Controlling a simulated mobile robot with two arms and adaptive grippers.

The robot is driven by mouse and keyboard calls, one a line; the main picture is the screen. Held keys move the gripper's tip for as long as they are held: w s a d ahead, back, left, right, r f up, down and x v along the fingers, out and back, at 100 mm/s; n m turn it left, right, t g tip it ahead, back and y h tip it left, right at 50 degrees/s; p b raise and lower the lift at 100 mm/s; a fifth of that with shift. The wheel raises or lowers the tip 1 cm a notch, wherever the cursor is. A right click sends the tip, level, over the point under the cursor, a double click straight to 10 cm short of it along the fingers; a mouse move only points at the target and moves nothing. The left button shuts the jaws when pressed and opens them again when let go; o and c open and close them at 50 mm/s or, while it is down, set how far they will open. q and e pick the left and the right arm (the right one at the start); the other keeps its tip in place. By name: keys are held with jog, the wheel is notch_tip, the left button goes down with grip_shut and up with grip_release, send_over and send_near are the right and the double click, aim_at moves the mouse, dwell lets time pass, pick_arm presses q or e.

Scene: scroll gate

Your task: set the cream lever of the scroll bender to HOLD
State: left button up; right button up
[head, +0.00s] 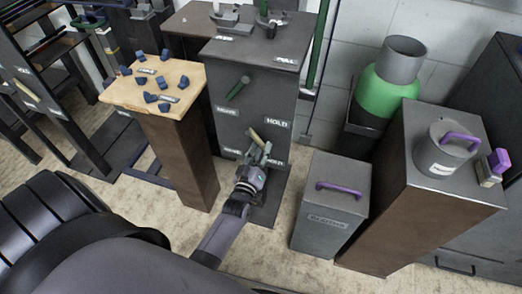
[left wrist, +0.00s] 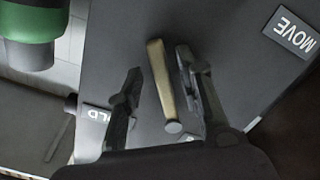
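The scroll bender is a dark grey cabinet (head: 255,103) in the middle of the head view. Its cream lever (head: 256,138) sits low on the front and leans up and left; a green lever (head: 237,88) is above. A HOLD label (head: 278,122) is to the cream lever's upper right. My left gripper (head: 259,153) is at the cream lever. In the left wrist view its fingers (left wrist: 158,88) are apart, one on each side of the cream lever (left wrist: 161,82); contact is not clear. My right gripper is not in view.
A wooden-topped stand (head: 180,99) with several blue pieces is left of the bender. A grey box with a purple handle (head: 333,205) stands close on the right. A green and grey canister (head: 385,95) and another pedestal (head: 425,180) are farther right. A MOVE label (left wrist: 290,32) shows in the wrist view.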

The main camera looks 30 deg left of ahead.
pick_arm(q)
jog(key=v, duration=1.2)
